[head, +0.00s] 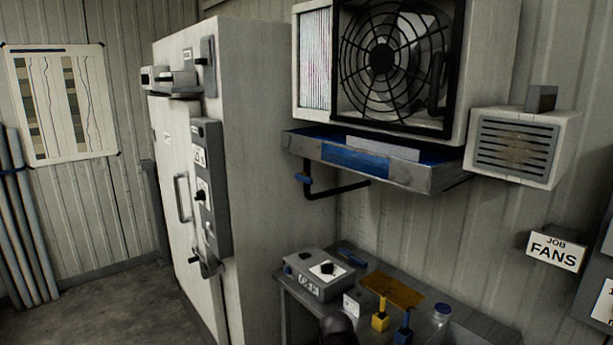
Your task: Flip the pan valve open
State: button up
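A grey metal drip pan (425,178) is fixed to the wall under the fan unit. A dark pipe (338,190) drops from its left end, bends and runs right beneath it. A small blue valve handle (302,178) sits on the upright part of this pipe, pointing left and roughly level. Nothing touches the handle. My gripper cannot be made out. A dark rounded shape at the bottom edge may be part of my arm.
A tall pale cabinet (262,120) stands left of the pan. Below, a bench holds a grey control box (318,272), a yellow-handled item (380,315), a blue one (403,328) and a jar (441,315). A vented box (520,145) hangs right. Space between pipe and bench is clear.

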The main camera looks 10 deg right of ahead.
aim_at(301, 176)
jog(key=i, duration=0.2)
jog(key=z, duration=0.05)
jog(key=k, duration=1.35)
jog(key=u, duration=0.25)
jog(key=i, duration=1.85)
jog(key=z, duration=0.4)
